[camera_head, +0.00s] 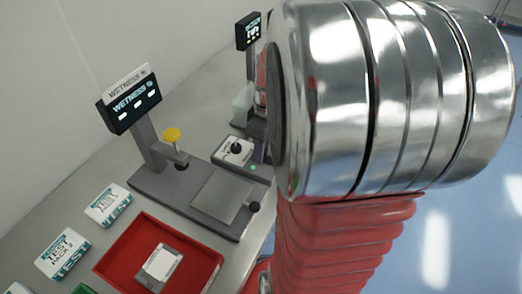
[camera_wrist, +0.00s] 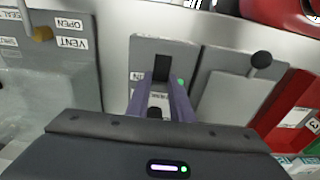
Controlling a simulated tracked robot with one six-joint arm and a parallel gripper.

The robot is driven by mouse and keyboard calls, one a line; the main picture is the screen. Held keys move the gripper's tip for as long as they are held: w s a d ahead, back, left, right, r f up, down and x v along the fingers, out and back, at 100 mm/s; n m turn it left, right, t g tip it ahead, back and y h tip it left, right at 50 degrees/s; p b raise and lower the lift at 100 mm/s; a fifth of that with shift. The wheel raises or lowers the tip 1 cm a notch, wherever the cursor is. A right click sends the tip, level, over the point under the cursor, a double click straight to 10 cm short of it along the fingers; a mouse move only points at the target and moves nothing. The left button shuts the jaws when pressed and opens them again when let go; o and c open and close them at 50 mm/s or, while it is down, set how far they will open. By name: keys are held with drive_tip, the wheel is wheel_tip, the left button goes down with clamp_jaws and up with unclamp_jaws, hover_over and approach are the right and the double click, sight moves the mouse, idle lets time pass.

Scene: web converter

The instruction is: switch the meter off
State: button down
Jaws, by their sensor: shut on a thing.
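The wetness meter has a dark display (camera_head: 133,104) with lit characters, on a post above a grey base (camera_head: 165,188). Beside it stands a small grey switch box (camera_head: 225,157) with a black knob (camera_head: 236,147) and a lit green lamp (camera_head: 253,168). In the wrist view, the switch box (camera_wrist: 150,48) is straight ahead, and its green lamp (camera_wrist: 181,82) glows just right of the fingers. My gripper (camera_wrist: 161,80) has its purple fingers at the box, closed about a black part, apparently the switch knob. The fingers partly hide it and the box labels.
A yellow knob (camera_head: 172,134) and a flat plate (camera_head: 222,196) are on the meter. A red tray (camera_head: 113,262) and test packs (camera_head: 62,254) lie near it. A panel labelled OPEN and VENT (camera_wrist: 60,70) stands left in the wrist view. Another display (camera_head: 248,31) stands behind.

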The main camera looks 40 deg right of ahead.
drive_tip(key=shift+s+d+r+t+y, duration=0.1)
drive_tip(key=shift+s+t+y, duration=0.25)
drive_tip(key=shift+t, duration=0.6)
drive_tip(key=shift+s+d+r+t+y, duration=0.1)
drive_tip(key=shift+s+t+y, duration=0.25)
drive_tip(key=shift+t, duration=0.6)
drive_tip(key=shift+w, duration=0.1)
drive_tip(key=c, duration=1.6)
unclamp_jaws()
drive_tip(key=shift+o, duration=0.2)
drive_tip(key=shift+r, duration=0.1)
drive_tip(key=v, duration=1.3)
drive_tip(key=shift+s, duration=0.3)
drive_tip(key=shift+d+r, duration=0.15)
drive_tip(key=shift+r, duration=0.05)
